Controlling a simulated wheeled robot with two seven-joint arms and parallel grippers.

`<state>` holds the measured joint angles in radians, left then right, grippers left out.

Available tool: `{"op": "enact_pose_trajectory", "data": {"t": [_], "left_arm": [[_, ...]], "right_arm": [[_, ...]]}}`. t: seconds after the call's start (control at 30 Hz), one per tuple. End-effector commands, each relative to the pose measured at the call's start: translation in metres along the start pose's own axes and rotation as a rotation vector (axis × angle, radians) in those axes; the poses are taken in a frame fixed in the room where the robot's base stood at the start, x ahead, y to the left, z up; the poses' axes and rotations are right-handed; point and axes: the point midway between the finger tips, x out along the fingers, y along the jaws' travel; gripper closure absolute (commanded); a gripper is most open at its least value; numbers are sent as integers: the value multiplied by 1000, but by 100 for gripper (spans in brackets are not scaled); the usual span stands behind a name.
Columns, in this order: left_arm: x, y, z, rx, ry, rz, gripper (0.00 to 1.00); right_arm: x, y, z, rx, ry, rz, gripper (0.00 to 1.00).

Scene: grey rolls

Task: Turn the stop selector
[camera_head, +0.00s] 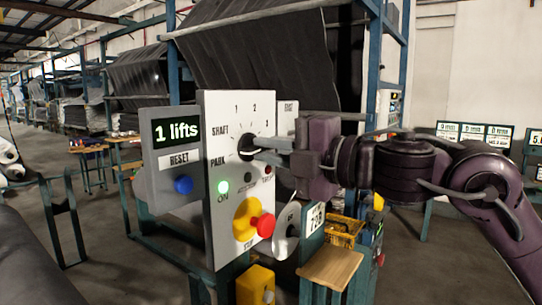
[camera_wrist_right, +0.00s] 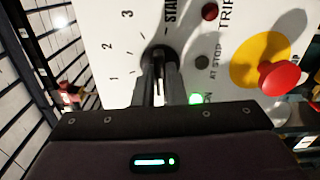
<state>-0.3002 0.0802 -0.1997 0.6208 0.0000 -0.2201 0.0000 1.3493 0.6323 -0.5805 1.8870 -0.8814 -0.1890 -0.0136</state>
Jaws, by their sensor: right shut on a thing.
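The stop selector is a black round knob (camera_head: 246,142) on a white upright panel (camera_head: 224,120), with the marks 1, 2 and 3 and the words SHAFT and PARK around it. My right gripper (camera_head: 262,152) reaches in from the right and is shut on the knob. In the right wrist view the fingers (camera_wrist_right: 158,78) point straight at the knob (camera_wrist_right: 160,55) and cover much of it, so its pointer direction cannot be told. My left gripper is not in view.
Below the knob are a lit green ON lamp (camera_head: 222,187) and a red stop button (camera_head: 264,225) on a yellow plate. A wooden stool (camera_head: 330,266) stands below right.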

Motion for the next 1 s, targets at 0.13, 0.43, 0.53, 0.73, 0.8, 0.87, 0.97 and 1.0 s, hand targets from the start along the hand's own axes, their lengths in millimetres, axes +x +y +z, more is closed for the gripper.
{"op": "enact_pose_trajectory", "data": {"t": [0.13,0.43,0.53,0.73,0.8,0.87,0.97,1.0], "left_arm": [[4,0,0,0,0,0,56],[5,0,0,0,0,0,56],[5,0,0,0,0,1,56],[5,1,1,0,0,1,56],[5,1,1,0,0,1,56],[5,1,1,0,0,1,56],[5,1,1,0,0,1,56],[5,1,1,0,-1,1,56]], "right_arm": [[0,-2,0,-62,0,-3,100],[0,-1,0,-112,1,-3,100],[0,-1,0,-114,1,-3,100],[0,-1,0,-114,1,-4,100],[0,-1,0,-114,1,-4,85],[0,-1,0,-114,1,-3,77],[0,-1,0,-113,1,-3,67],[0,-1,0,-113,0,-2,67]]}}
